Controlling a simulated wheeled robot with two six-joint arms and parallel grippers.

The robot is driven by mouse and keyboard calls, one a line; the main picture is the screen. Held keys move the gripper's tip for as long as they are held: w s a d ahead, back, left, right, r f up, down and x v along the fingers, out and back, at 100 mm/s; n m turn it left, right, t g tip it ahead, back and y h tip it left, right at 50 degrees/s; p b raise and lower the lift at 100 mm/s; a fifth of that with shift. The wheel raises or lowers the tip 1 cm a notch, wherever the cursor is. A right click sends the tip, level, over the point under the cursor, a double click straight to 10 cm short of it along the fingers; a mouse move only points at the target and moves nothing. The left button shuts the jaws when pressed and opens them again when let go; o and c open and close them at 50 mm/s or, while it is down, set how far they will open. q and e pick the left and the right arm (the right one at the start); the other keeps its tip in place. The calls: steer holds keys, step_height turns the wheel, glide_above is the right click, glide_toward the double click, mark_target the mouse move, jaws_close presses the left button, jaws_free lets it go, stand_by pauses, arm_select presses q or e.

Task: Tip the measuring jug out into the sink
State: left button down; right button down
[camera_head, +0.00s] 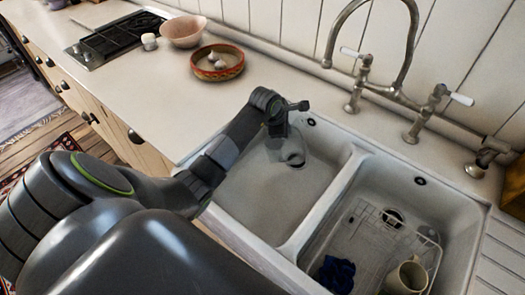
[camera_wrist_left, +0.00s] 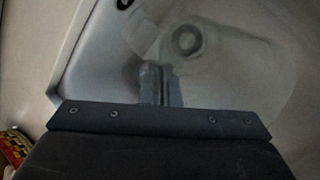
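The measuring jug (camera_head: 275,150) is clear and see-through, so its outline is faint. It is at the far end of the left basin of the white double sink (camera_head: 268,195), just below my left gripper (camera_head: 284,112). In the left wrist view the gripper's fingers (camera_wrist_left: 160,84) are close together at the clear wall or handle of the jug (camera_wrist_left: 235,75). The jug appears tilted, and a round drain shows through or beside it. I cannot see any contents in it. My right gripper is not in view.
The right basin holds a wire rack (camera_head: 365,235), a cream mug (camera_head: 407,276) and a dark blue cloth (camera_head: 336,273). A tap (camera_head: 398,85) rises behind the sink. A patterned bowl with garlic (camera_head: 217,63), a pink bowl (camera_head: 183,31) and a hob (camera_head: 115,38) are on the counter.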

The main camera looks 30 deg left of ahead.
mark_target(293, 136)
arm_select(q)
steer(key=shift+w+d+f+g+b, duration=0.1)
steer(key=shift+w+f+g+b, duration=0.7)
steer(key=shift+w+f+b, duration=0.15)
steer(key=shift+w+f+g+b, duration=0.4)
steer(key=shift+w+f+b, duration=0.1)
steer(key=shift+b, duration=0.15)
steer(key=shift+w, duration=0.2)
step_height(293, 136, up, 11)
steer(key=w+g, duration=0.2)
steer(key=g, duration=0.2)
steer(key=shift+w+d+y+p, duration=0.15)
steer(key=shift+w+y+p, duration=0.15)
steer(key=shift+w+p, duration=0.1)
